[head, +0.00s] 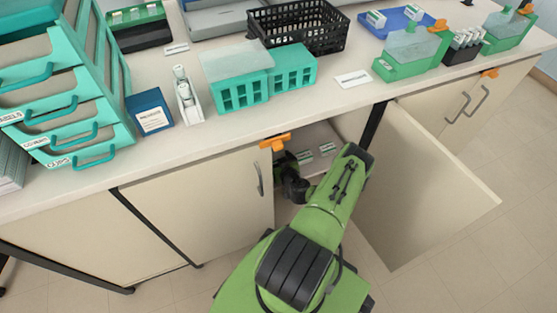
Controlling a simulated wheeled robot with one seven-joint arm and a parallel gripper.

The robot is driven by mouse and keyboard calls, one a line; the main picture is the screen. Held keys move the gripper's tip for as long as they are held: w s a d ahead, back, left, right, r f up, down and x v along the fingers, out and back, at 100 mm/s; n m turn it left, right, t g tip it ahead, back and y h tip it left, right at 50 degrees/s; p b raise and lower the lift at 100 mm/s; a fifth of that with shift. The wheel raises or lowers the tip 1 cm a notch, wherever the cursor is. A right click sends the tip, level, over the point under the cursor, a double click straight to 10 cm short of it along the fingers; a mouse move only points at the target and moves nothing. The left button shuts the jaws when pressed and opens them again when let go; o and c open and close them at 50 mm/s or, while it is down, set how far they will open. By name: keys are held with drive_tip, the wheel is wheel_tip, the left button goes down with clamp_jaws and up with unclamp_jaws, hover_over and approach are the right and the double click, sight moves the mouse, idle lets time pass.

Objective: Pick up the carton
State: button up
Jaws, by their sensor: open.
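Small white-and-green boxes, which look like cartons (325,148), lie on the shelf inside the open cabinet below the counter. Another such box (304,157) lies just left of it. I cannot tell which one the task means. My green arm reaches to the cabinet opening. My dark gripper (287,166) is at the left side of the opening, left of these boxes and apart from them. It is open, with nothing visible in it. Its fingertips are small and partly hard to make out.
The open cabinet door (420,195) stands out to the right of my arm. The closed door (200,205) is on the left. The counter (345,100) above holds teal racks (240,95), a blue labelled box (149,112), a black basket (300,28) and a green rack (410,55).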

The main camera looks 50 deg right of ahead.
drive_tip(key=c, duration=1)
drive_tip(key=shift+r, duration=0.15)
drive_tip(key=shift+c, duration=0.2)
wheel_tip(320, 180, up, 10)
drive_tip(key=p, duration=0.4)
drive_tip(key=shift+p, duration=0.4)
drive_tip(key=shift+s+a+f, duration=0.1)
drive_tip(key=shift+s+f, duration=0.05)
drive_tip(key=shift+f, duration=0.05)
